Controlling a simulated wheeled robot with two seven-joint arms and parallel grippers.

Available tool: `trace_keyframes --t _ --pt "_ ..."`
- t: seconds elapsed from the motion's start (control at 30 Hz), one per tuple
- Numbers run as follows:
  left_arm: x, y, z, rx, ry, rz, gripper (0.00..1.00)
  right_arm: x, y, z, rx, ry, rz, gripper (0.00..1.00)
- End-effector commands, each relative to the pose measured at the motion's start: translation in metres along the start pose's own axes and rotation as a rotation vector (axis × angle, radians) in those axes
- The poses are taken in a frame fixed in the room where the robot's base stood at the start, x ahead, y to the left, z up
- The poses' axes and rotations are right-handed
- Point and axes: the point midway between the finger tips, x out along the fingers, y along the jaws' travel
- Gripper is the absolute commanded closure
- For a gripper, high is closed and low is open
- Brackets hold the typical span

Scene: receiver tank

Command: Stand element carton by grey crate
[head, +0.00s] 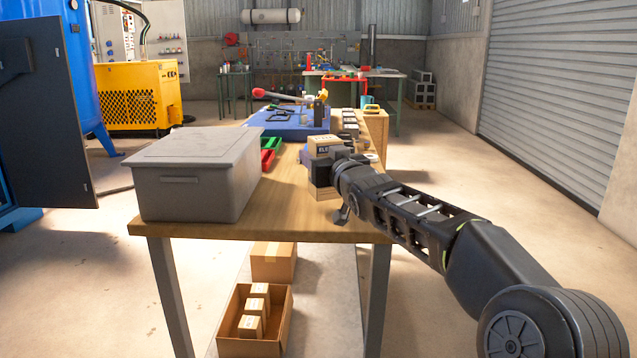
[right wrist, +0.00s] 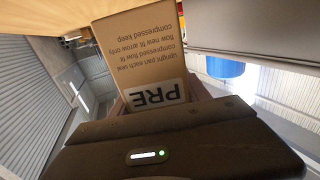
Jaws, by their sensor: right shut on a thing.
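The element carton (head: 325,146) is light brown and shows part of a label reading "ELE" in the head view. It stands out above my right gripper (head: 324,172), which is shut on it near the table's right edge. In the right wrist view, the carton (right wrist: 150,50) fills the space ahead of the gripper, with its printed lines and "PRE" label upside down. The carton's middle is hidden by the gripper; I cannot tell whether it touches the table. The grey crate (head: 200,190), lidded, stands on the table's left, apart from the carton. My left gripper is out of view.
The wooden table (head: 285,215) has free room between crate and carton. Green (head: 270,143) and red (head: 267,160) bins sit behind the crate. A blue board (head: 290,122) with tools lies farther back. Below, an open box (head: 255,345) holds several cartons, near a closed box (head: 273,265).

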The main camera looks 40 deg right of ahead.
Motion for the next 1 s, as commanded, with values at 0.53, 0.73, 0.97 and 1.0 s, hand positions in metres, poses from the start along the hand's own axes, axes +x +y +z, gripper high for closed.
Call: trace_keyframes --t 0.53,0.73,0.97,1.0 --pt "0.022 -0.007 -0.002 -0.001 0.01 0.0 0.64 0.0 0.001 0.035 0.0 0.001 0.001 0.95" --pt "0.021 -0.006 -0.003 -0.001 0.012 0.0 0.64 0.0 0.001 0.035 0.0 0.002 0.001 0.95" --pt "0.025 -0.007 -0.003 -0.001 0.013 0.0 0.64 0.0 0.0 0.04 0.0 0.002 0.001 0.95" --pt "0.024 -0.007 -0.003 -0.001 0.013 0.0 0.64 0.0 0.0 0.039 0.0 0.001 0.001 0.42"
